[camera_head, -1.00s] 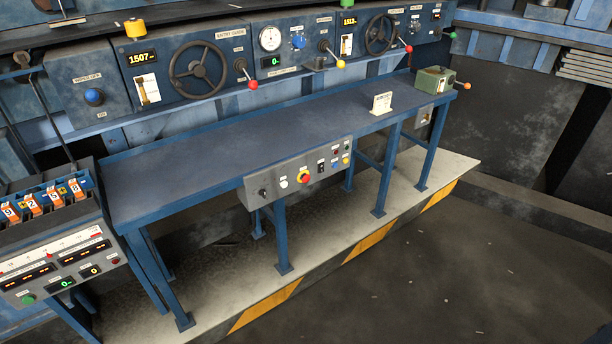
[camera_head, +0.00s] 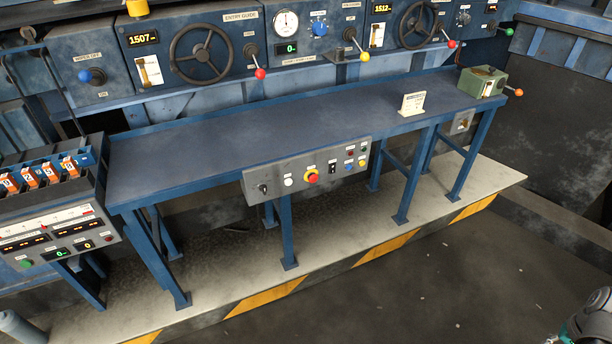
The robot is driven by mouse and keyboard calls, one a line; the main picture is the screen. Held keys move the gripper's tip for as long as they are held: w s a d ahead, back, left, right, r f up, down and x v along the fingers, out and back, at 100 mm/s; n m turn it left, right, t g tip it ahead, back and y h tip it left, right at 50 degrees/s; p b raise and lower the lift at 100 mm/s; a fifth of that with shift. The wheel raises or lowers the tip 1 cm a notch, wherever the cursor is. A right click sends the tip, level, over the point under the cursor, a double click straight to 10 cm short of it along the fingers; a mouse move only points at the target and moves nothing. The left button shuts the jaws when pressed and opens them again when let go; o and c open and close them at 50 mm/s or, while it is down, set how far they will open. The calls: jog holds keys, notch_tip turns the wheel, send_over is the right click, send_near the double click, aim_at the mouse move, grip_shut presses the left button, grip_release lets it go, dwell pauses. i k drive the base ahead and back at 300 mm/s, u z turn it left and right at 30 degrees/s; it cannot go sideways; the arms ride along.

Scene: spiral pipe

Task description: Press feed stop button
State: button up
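No label reading feed stop is legible. A grey control panel (camera_head: 325,158) hangs under the front edge of the blue table. The left console has a green button (camera_head: 25,263) and a small red button (camera_head: 108,238). A dark piece at the lower right edge looks like part of my arm, cut off by the frame. My gripper's fingers do not show, and nothing visible touches the buttons.
The table legs stand on a pale platform with a yellow-black edge. The dark floor (camera_head: 430,285) in front is open.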

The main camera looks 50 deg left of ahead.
aim_at(312, 178)
jog(key=u, duration=0.25)
jog(key=i, duration=0.65)
jog(key=u, duration=0.75)
jog(key=i, duration=0.5)
jog(key=u, duration=0.9)
jog(key=i, duration=0.75)
jog(key=u, duration=0.4)
jog(key=k, duration=0.6)
jog(key=u, duration=0.15)
jog(key=i, duration=0.4)
